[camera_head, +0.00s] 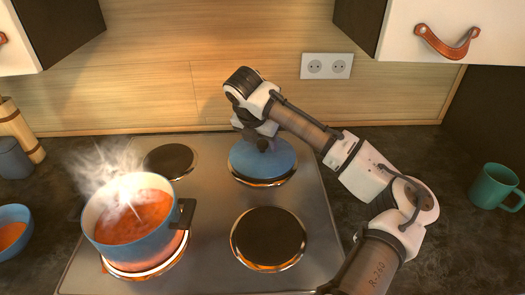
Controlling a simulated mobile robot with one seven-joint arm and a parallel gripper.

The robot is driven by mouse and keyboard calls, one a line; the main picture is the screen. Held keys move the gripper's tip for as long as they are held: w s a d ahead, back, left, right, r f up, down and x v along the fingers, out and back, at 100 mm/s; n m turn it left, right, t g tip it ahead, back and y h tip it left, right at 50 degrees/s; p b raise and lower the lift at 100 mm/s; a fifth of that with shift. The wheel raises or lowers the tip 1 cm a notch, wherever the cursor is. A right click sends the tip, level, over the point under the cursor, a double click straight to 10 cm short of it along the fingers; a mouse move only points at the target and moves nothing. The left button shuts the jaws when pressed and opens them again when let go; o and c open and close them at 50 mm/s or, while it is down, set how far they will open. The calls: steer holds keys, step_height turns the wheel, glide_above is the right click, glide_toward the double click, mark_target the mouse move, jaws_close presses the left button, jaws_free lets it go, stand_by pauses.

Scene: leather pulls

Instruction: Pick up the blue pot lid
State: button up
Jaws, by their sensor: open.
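The blue pot lid (262,163) lies on the back right burner of the stove in the head view. Its dark knob sits at the top middle, partly hidden by my gripper. My gripper (262,143) points down right over the knob, and its jaws are open. The fingertips are small and dark here, so I cannot tell whether they touch the knob. A blue pot (130,232) of steaming orange-red soup stands on the glowing front left burner.
The front right burner (268,238) and back left burner (170,161) are bare. A blue bowl (10,232) and grey cup (13,158) stand at left, a green mug (494,187) at right. White cupboards with leather pulls (447,43) hang above both sides.

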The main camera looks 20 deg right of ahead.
steer(key=shift+x, duration=0.8)
steer(key=c, duration=1.1)
steer(key=shift+r, duration=0.2)
